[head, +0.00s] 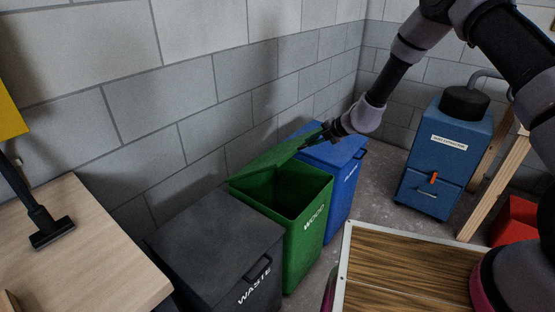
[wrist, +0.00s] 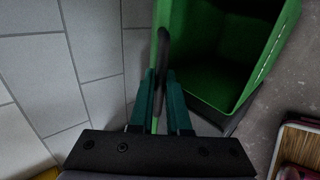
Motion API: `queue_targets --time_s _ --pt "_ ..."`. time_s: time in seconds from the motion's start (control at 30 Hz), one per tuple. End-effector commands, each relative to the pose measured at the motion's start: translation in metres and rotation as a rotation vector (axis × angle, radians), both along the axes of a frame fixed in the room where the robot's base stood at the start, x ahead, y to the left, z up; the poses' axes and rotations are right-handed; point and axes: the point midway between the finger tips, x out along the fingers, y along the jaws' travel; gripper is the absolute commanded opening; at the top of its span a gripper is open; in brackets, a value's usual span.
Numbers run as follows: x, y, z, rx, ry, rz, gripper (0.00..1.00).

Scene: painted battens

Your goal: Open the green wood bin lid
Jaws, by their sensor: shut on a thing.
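The green wood bin (head: 305,235), labelled WOOD, stands against the block wall between two other bins. Its green lid (head: 268,162) is raised and tilted up toward the wall, and the dark inside of the bin shows. My gripper (head: 306,145) is at the raised edge of the lid. In the wrist view my gripper (wrist: 160,78) has its teal fingers shut on the dark lid handle (wrist: 162,48). There the lid (wrist: 181,22) shows nearly edge-on, left of the open, empty-looking green bin (wrist: 215,84).
A dark grey WASTE bin (head: 215,250) stands to the left and a blue bin (head: 343,182) to the right, both lidded shut. A wood-topped surface (head: 405,265) is at front right. A blue extractor (head: 446,150) stands farther back. A workbench (head: 80,245) is at left.

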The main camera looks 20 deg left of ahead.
Motion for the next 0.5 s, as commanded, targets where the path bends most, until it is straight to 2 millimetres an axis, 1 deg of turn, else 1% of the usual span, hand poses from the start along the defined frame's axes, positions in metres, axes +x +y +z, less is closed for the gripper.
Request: queue_targets --time_s 0.03,0.23,0.33,0.5 --pt "0.002 0.006 0.007 -0.007 -0.001 0.001 0.0" --pt "0.007 0.02 0.025 -0.045 0.013 0.001 0.0" --pt "0.009 0.028 0.033 -0.064 0.026 0.006 0.0" --pt "0.012 0.035 0.042 -0.087 0.032 0.001 0.0"
